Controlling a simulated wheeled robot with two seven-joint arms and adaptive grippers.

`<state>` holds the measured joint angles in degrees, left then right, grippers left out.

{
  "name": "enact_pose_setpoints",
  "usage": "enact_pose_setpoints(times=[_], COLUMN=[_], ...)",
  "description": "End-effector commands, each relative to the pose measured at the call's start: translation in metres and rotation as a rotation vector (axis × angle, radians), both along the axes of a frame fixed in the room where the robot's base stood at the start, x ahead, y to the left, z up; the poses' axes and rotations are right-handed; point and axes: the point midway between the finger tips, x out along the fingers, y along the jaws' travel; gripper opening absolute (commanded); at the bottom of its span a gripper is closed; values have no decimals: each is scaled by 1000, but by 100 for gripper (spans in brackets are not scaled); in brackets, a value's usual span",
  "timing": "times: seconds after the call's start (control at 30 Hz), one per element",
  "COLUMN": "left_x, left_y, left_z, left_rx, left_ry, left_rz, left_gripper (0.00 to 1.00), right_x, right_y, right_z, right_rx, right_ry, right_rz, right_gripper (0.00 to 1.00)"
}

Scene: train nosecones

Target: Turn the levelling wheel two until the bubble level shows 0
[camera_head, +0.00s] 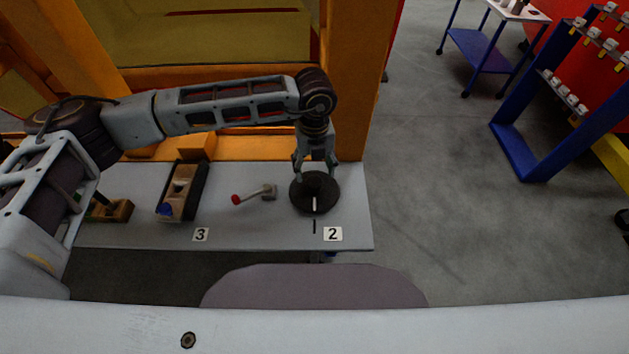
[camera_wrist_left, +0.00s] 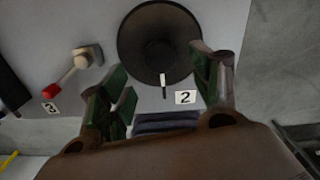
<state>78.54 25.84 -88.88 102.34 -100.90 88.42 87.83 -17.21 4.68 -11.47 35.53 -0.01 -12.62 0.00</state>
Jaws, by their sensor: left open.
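Levelling wheel two is a dark round disc (camera_head: 328,205) on the grey bench, beside the label 2 (camera_head: 333,234). A white mark lies on its near rim, pointing towards a dark line on the bench. The wheel also shows in the left wrist view (camera_wrist_left: 150,38), with its white mark near the label. My left gripper (camera_head: 316,178) is over the wheel from above, pointing down. I cannot make out a bubble level.
A red-knobbed lever (camera_head: 254,195) stands left of the wheel. Further left are a dark tray with a wooden block (camera_head: 183,190) and a label 3 (camera_head: 201,235). An orange frame (camera_head: 352,90) rises behind the bench (camera_head: 270,232).

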Motion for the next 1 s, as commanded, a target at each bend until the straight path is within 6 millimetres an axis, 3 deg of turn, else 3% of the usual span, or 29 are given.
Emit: enact_pose_setpoints(times=[0.5,1.0], left_x=[0,0], left_y=[0,0], left_z=[-63,-76], left_rx=[1,0], left_ry=[1,0], left_rz=[1,1], left_gripper=[63,63], right_x=[1,1], right_y=[0,2], right_z=[15,16], right_rx=[0,3], right_ry=[-1,-2], right_rz=[0,-2], right_gripper=[40,40])
